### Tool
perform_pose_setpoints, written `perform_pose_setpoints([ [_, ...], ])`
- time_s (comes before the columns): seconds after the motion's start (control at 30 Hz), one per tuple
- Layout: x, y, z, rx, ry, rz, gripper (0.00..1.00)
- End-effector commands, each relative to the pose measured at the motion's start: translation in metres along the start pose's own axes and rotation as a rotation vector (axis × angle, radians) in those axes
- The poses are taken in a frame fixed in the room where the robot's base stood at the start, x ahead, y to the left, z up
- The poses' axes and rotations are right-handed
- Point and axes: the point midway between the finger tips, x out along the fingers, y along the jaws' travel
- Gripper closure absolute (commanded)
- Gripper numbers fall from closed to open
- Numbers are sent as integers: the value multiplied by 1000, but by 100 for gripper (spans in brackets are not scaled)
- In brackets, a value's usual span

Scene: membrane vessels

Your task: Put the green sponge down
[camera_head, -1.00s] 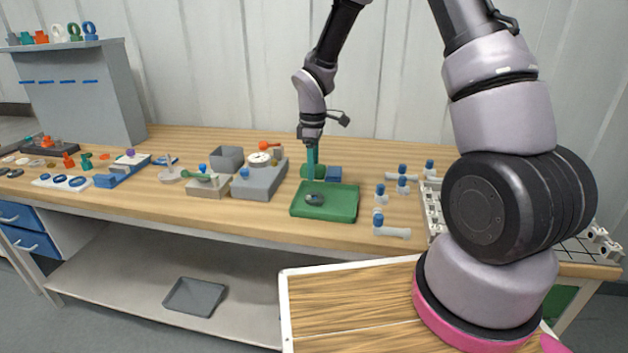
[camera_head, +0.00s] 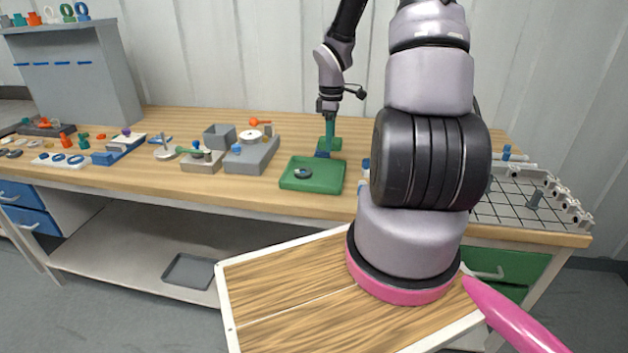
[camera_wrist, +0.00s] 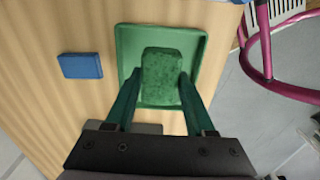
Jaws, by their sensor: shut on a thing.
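The green sponge (camera_wrist: 162,76) is between the two teal fingers of my gripper (camera_wrist: 158,100), which is shut on it. In the wrist view the sponge overlaps the green tray (camera_wrist: 124,48), so its height above it is hard to judge. In the head view my gripper (camera_head: 327,140) points down at the back right of the green tray (camera_head: 315,187). The sponge is small and partly hidden there. A small dark round thing (camera_head: 302,173) lies in the tray.
A blue block (camera_wrist: 80,66) lies on the wooden bench apart from the tray. Grey fixtures (camera_head: 252,155) stand left of the tray. A gridded board (camera_head: 510,200) lies at the right, partly behind my arm. An empty grey bin (camera_head: 188,270) sits on the lower shelf.

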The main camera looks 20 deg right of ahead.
Motion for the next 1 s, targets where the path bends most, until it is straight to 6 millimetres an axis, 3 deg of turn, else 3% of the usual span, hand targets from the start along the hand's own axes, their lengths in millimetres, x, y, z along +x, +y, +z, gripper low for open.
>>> perform_pose_setpoints([
  [0.13, 11, 1, 9, 8, -1, -4, 100],
  [0.4, 57, 1, 8, 6, -1, -2, 100],
  [0.57, 68, 2, 8, 8, 0, -1, 100],
  [0.8, 99, 1, 9, 8, -1, -3, 100],
  [1.0, 100, 2, 8, 9, 0, 0, 100],
])
